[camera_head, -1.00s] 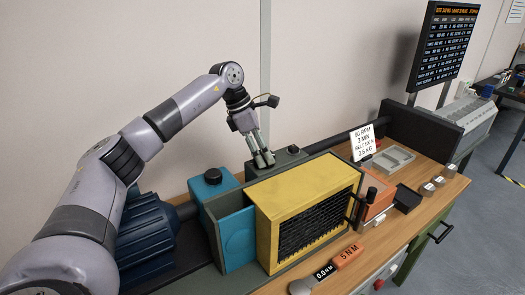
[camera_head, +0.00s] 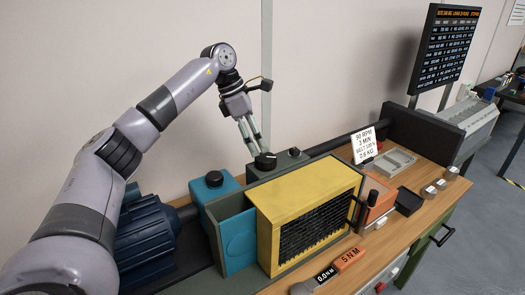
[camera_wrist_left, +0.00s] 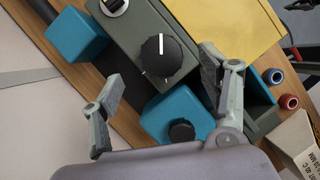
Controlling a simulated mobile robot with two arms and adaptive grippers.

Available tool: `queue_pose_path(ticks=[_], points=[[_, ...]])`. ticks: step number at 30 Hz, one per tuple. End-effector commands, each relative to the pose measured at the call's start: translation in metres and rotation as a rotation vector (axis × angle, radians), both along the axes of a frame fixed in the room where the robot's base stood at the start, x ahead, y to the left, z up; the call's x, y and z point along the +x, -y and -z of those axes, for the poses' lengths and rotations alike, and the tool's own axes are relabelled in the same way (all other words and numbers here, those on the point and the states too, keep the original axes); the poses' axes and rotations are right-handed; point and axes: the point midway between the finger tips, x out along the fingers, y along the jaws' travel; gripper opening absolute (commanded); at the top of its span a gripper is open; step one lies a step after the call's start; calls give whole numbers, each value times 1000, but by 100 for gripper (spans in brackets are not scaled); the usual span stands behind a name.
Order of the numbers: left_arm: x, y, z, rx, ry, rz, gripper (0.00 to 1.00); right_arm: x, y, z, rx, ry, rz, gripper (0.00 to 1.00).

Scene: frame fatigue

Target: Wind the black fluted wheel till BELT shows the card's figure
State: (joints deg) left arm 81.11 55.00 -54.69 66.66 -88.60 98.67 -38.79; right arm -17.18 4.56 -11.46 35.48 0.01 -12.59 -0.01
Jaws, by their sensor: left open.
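A black knob with a white pointer line (camera_wrist_left: 160,55) sits on a grey-green housing; it also shows in the head view (camera_head: 265,160). A smaller black knob with a scalloped edge (camera_wrist_left: 181,130) sits on a teal block, and shows in the head view (camera_head: 213,178). I cannot tell for certain which is the wheel named. My left gripper (camera_head: 251,148) is open and empty just above the pointer knob; in the wrist view its fingers (camera_wrist_left: 162,68) stand either side of that knob, apart from it. The white card (camera_head: 364,143) reads 90 RPM, 3 MIN, a BELT figure too small to read, and 0.6 KG.
A yellow box with a black grille (camera_head: 300,210) stands in front of the knobs. A blue ribbed motor (camera_head: 147,235) is at left. A grey tool reading 0.0 N (camera_head: 325,273) lies at the front edge. A dark text board (camera_head: 443,45) stands at back right.

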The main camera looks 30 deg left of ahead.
Motion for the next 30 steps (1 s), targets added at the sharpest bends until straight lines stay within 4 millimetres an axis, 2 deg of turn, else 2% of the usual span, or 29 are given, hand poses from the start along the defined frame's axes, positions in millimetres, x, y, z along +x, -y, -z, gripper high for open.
queue_pose_path(ticks=[1, 6, 12, 30], points=[[-2, -4, -12, -1, 5, -1, 69, 0, 0, 0, 0, 0, 0, 0], [-8, -15, -42, -1, 4, 0, 69, 0, 0, 0, 0, 0, 0, 0], [-13, -22, -61, -1, 2, -1, 69, 0, 0, 0, -1, 0, 0, 0], [-14, -23, -64, 0, 0, 1, 69, 0, 0, 0, 0, 0, 0, 0]])
